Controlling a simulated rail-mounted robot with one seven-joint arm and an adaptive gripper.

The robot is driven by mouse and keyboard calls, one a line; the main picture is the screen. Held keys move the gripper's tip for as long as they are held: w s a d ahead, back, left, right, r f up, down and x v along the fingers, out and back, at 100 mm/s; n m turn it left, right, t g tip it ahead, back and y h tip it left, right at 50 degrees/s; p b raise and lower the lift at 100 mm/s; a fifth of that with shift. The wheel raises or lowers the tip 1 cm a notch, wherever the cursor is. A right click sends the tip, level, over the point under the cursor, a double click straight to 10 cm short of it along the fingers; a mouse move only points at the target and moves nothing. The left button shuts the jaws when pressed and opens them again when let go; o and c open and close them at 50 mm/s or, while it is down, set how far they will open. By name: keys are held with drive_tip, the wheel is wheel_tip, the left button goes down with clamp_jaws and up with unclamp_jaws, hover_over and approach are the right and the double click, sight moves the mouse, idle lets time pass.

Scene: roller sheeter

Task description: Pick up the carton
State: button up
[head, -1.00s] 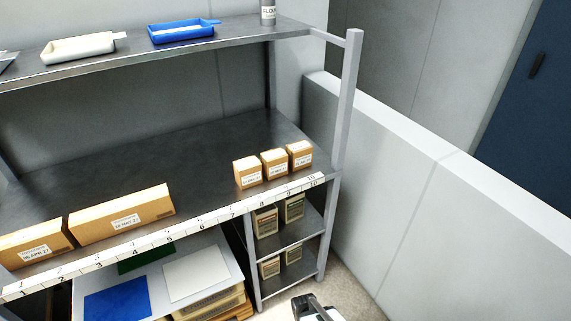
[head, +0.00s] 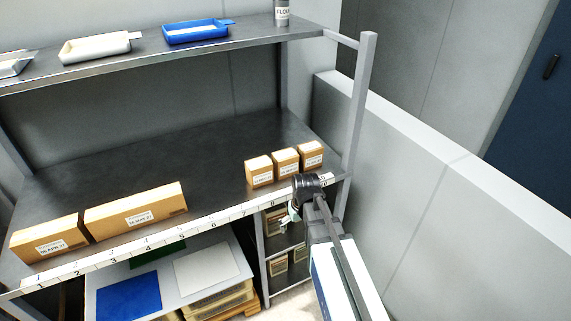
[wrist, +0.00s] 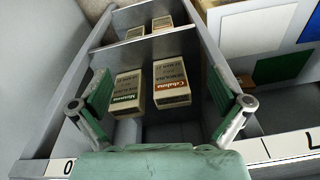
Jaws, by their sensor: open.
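Several cartons are in view, and I cannot tell which one the task means. In the head view, three small brown cartons stand at the right of the grey shelf: left (head: 259,172), middle (head: 285,161) and right (head: 311,154). Two longer brown cartons lie at the left, an outer one (head: 50,239) and an inner one (head: 136,210). My gripper (head: 288,219) is at the shelf's front edge, below the small cartons. In the wrist view it is open and empty (wrist: 162,112). Beyond its fingers, two pale cartons, green-lettered (wrist: 127,91) and red-lettered (wrist: 171,82), stand in the side rack.
A numbered strip (head: 165,240) runs along the shelf front. A white tray (head: 95,48) and a blue tray (head: 196,33) sit on the upper shelf. A post (head: 357,110) and low wall (head: 430,165) bound the right. The shelf's middle is clear.

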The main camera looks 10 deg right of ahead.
drive_tip(key=shift+n+t, duration=0.5)
drive_tip(key=shift+t, duration=0.3)
drive_tip(key=w+r, duration=0.3)
drive_tip(key=r, duration=0.2)
drive_tip(key=w+r, duration=0.3)
drive_tip(key=r, duration=0.2)
drive_tip(key=w+r, duration=0.4)
drive_tip(key=r, duration=0.1)
drive_tip(key=shift+d+r, duration=0.35)
drive_tip(key=n+t, duration=0.1)
approach(286, 154)
drive_tip(key=shift+y, duration=0.4)
drive_tip(key=p+x, duration=0.2)
drive_tip(key=x, duration=0.1)
drive_tip(key=p+x, duration=0.1)
drive_tip(key=x, duration=0.1)
drive_tip(key=shift+s+d+f, duration=0.1)
drive_tip(key=shift+s+d, duration=0.1)
drive_tip(key=shift+w+p+x, duration=0.2)
drive_tip(key=shift+p+x, duration=1.05)
drive_tip(key=shift+x, duration=0.65)
drive_tip(key=shift+w+f, duration=0.2)
drive_tip(key=shift+f, duration=0.45)
drive_tip(key=c, duration=1)
